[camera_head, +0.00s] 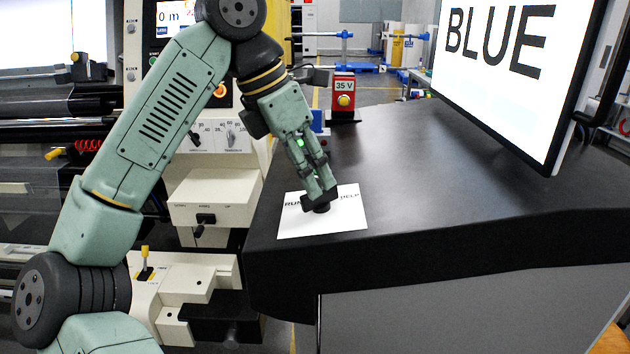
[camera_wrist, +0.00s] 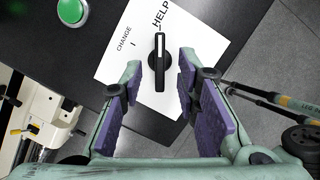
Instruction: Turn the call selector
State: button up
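The call selector (camera_wrist: 159,70) is a black bar-shaped knob on a white card (camera_wrist: 112,65) in the wrist view. Its upper end points up towards the HELP label, with the CHANGE label to the left. In the head view the card (camera_head: 342,222) lies on the dark table top, with RUN partly readable at its left and HELP at its right; the knob is largely hidden by my gripper. My gripper (camera_head: 319,193) is over the knob. In the wrist view its fingers are open, one on each side of the knob, with visible gaps.
A green button (camera_wrist: 72,10) is beside the card. A large screen (camera_head: 505,70) reading BLUE stands at the table's right. A red box (camera_head: 344,88) marked 35 V with a yellow button stands at the back. The table top (camera_head: 430,165) between is clear. Machinery is at left.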

jog(key=shift+x, duration=1.25)
jog(key=shift+c, duration=0.3)
grip_shut()
